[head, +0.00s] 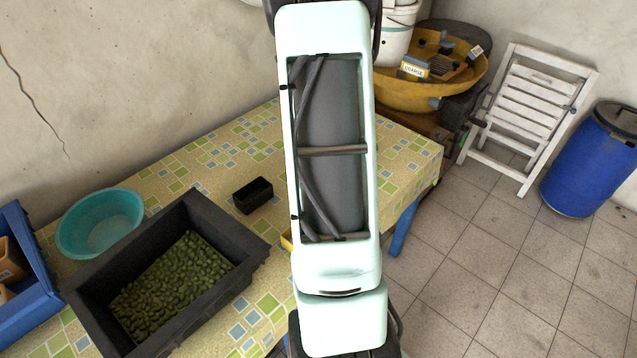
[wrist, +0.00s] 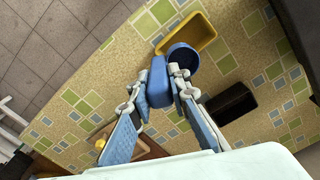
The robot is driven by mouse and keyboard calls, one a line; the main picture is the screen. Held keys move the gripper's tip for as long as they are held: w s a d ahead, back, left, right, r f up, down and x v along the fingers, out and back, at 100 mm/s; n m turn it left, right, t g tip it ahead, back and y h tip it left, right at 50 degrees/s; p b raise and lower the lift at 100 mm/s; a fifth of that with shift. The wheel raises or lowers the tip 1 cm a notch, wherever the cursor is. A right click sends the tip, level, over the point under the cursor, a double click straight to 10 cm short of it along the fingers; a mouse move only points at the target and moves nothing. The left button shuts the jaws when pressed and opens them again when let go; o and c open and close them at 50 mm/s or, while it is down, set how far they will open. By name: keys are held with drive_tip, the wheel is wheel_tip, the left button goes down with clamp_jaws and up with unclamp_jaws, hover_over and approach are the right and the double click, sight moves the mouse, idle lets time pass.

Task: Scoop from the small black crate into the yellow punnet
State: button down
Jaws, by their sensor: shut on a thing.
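My gripper (wrist: 161,85) is shut on the handle of a blue scoop (wrist: 182,57). The scoop's round bowl points away from my wrist and shows no clear contents. In the wrist view the bowl overlaps a corner of the yellow punnet (wrist: 204,37), which looks empty; its height above the punnet is hard to tell. The small black crate (wrist: 232,104) lies to the right of my gripper in the wrist view, its inside dark. In the head view the small black crate (head: 253,196) stands left of my arm, which hides the gripper, the scoop and most of the yellow punnet (head: 287,240).
A large black crate (head: 205,217) of green produce, a turquoise bowl (head: 100,222) and a blue crate (head: 30,282) are on the left of the patterned table (head: 215,150). A wooden board (wrist: 155,151) shows below my gripper in the wrist view. Bare tabletop lies behind the small crate.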

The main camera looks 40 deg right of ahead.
drive_tip(key=shift+w+a+f+h, duration=0.1)
drive_tip(key=shift+a+f+h, duration=0.05)
drive_tip(key=shift+a+h, duration=0.4)
drive_tip(key=shift+w+a+f+g+h+b, duration=0.2)
drive_tip(key=shift+a+f+g+h+b, duration=0.2)
drive_tip(key=shift+h+b, duration=0.5)
drive_tip(key=shift+w+a+f+g+h+b, duration=0.2)
drive_tip(key=shift+a+g+h+b, duration=0.25)
drive_tip(key=shift+h+b, duration=0.4)
drive_tip(key=w+a+f+g+h+b, duration=0.1)
drive_tip(key=a+f+g+h+b, duration=0.1)
drive_tip(key=a+f+h+b, duration=0.2)
drive_tip(key=h+b, duration=0.3)
drive_tip(key=b, duration=0.1)
drive_tip(key=shift+w+a+g+b, duration=0.25)
drive_tip(key=shift+w+g+b, duration=0.05)
drive_tip(key=shift+g, duration=0.05)
drive_tip(key=shift+r, duration=0.2)
wheel_tip(320, 180, up, 5)
drive_tip(key=p, duration=0.3)
drive_tip(key=shift+f, duration=0.1)
drive_tip(key=shift+s, duration=0.1)
